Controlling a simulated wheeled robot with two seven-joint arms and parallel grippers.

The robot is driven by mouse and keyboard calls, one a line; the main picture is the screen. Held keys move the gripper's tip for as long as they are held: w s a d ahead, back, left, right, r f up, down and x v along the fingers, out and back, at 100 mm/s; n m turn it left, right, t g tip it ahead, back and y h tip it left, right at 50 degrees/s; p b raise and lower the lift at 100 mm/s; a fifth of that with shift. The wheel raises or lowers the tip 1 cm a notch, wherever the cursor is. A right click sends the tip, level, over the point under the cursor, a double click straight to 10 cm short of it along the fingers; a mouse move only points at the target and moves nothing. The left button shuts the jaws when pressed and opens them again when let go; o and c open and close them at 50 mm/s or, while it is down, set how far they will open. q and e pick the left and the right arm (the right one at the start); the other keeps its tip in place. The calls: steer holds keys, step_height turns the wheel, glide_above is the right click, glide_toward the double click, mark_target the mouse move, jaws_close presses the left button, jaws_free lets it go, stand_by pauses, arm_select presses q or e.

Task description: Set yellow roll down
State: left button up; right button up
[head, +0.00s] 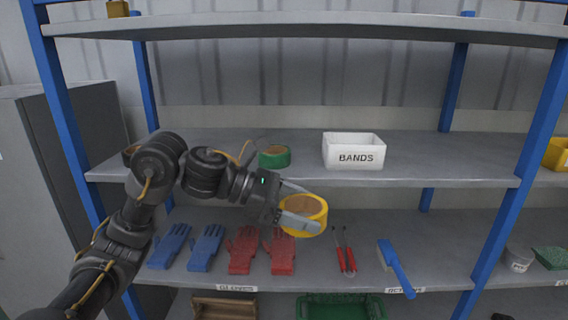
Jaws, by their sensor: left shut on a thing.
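The yellow roll (318,222) is a ring of tape with a brown inner core. My left gripper (300,204) comes in from the left and is shut on the roll, with a finger on each side of its wall. The roll is in front of the shelving, at about the height of the gap between the middle and lower shelves. Whether it touches any surface cannot be told. My right gripper is not in view.
The middle shelf (450,160) holds a green roll (274,157) and a white BANDS box (353,151), with free room to the right. The lower shelf (440,235) holds blue gloves (170,246), red gloves (243,250), red-handled pliers (344,256) and a blue brush (396,267).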

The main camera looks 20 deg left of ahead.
arm_select(q)
steer(key=s+a+f+n+t+b, duration=0.1)
steer(key=s+a+f, duration=0.1)
steer(key=f, duration=0.8)
steer(key=s+a+f+n+t+y+b, duration=0.1)
steer(key=s+a+f+b, duration=0.1)
steer(key=f, duration=0.9)
steer(key=s+a+f+n+t+b, duration=0.1)
steer(key=s+a+f, duration=0.3)
steer(key=f, duration=0.7)
steer(key=shift+y+b, duration=0.3)
steer(key=shift+y, duration=0.1)
